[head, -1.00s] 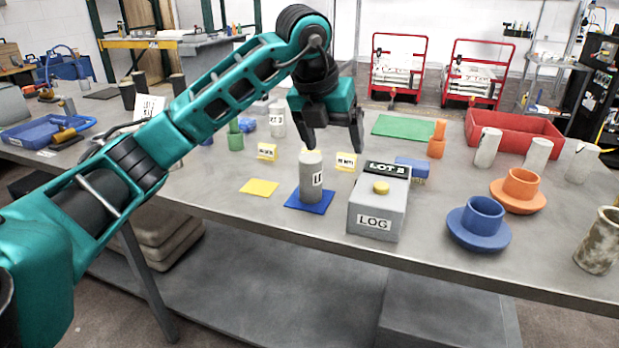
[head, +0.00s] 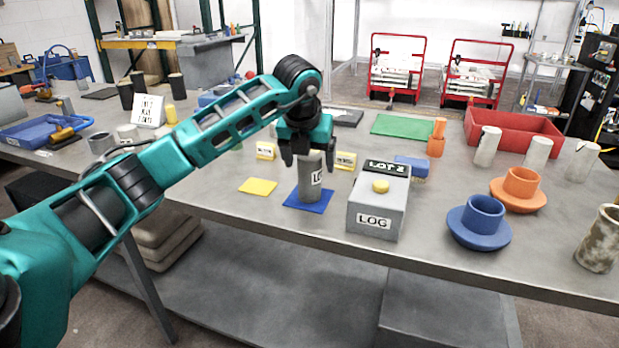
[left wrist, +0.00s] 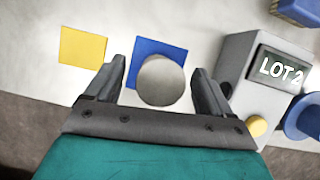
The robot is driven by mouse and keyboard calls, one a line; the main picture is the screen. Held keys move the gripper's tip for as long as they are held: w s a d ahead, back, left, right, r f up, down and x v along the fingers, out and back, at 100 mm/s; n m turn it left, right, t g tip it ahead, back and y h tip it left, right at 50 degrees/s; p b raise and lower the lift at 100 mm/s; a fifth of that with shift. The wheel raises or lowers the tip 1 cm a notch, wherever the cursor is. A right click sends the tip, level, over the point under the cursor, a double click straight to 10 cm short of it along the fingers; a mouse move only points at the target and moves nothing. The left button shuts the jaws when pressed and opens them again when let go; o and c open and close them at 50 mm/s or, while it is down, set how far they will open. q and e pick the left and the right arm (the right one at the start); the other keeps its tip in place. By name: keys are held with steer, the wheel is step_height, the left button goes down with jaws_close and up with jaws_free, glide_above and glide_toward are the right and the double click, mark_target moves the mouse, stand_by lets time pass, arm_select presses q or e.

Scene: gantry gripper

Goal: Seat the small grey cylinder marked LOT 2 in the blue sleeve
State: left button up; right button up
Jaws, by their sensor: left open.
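A grey cylinder (head: 311,180) stands upright on a blue square mat (head: 294,200). In the left wrist view the cylinder's round top (left wrist: 161,81) lies between the two open fingers, nearer the right one, with no clear contact. The blue sleeve (head: 484,216), a short tube on a wide round flange, stands at the right front of the table. My right gripper is not in view.
A grey box (head: 376,217) with a yellow button and "LOT 2" display stands between the cylinder and the blue sleeve. An orange flanged sleeve (head: 520,188) is behind the blue one. A yellow mat (head: 258,187) lies left. Several pale cylinders stand by the red bin (head: 520,125).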

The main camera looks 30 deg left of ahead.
arm_select(q)
steer(key=shift+x, duration=0.95)
steer(key=c, duration=1.4)
steer(key=shift+r, duration=0.15)
steer(key=shift+r, duration=0.1)
